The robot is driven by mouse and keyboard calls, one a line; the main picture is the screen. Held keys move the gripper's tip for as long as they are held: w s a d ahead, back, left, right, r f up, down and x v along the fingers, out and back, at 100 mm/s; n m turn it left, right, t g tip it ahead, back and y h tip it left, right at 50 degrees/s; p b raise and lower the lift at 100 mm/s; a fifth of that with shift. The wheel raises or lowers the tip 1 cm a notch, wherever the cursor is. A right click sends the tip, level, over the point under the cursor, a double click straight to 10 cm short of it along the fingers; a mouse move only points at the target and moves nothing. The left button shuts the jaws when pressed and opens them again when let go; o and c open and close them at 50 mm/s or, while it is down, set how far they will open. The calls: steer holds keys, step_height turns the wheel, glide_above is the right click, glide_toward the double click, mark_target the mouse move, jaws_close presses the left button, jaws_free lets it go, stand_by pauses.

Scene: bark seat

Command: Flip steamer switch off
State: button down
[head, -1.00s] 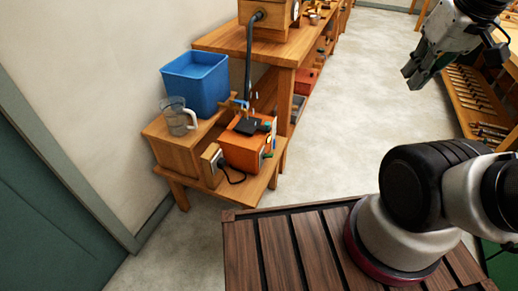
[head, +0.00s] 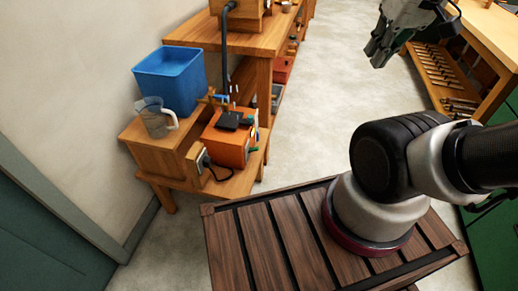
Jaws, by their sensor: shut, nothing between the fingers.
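An orange box (head: 229,140), which looks like the steamer, stands on a low wooden stand (head: 215,188) left of centre. A black part is on its top, and small blue and green parts are at its right side. A dark hose (head: 225,60) rises behind it to a wooden box (head: 238,16). A wooden block with a pale plate (head: 198,160) and a black cord stands at its left. I cannot tell which small part is the switch. My gripper (head: 377,56) is shut and empty, high at the upper right, well away from the orange box.
A blue bin (head: 170,80) and a clear jug (head: 155,118) stand left of the orange box. A long workbench (head: 262,42) runs behind it. A tool rack (head: 445,80) is at the right. Grey floor (head: 320,120) between is clear.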

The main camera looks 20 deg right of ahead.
steer(key=w+d+f+n+g+h, duration=0.1)
steer(key=w+d+f+g, duration=0.3)
steer(key=f, duration=0.7)
steer(key=w+d+f+n, duration=0.1)
steer(key=w+d+f, duration=0.2)
steer(key=w+f, duration=0.5)
steer(key=w+d+f+n+g+h, duration=0.1)
steer(key=w+d+f+g, duration=0.15)
steer(key=f, duration=1.05)
steer(key=w+a+f+n+t+y, duration=0.1)
steer(key=w+a+f+n, duration=0.15)
steer(key=f, duration=0.65)
steer(key=w+a+f+n+t+y, duration=0.1)
steer(key=w+a+f+n+y, duration=0.15)
steer(key=f, duration=0.55)
steer(key=w+a+f+n+t+y, duration=0.2)
steer(key=w+a+f+y, duration=0.15)
steer(key=a+f, duration=0.2)
steer(key=w+a+r+n+t+y, duration=0.2)
steer(key=w+a+r+t+y, duration=0.1)
steer(key=w+a+r, duration=0.3)
steer(key=w+a, duration=0.1)
steer(key=a, duration=0.1)
steer(key=shift+w+a+r, duration=0.2)
steer(key=shift+w+a, duration=0.1)
steer(key=shift+w, duration=0.1)
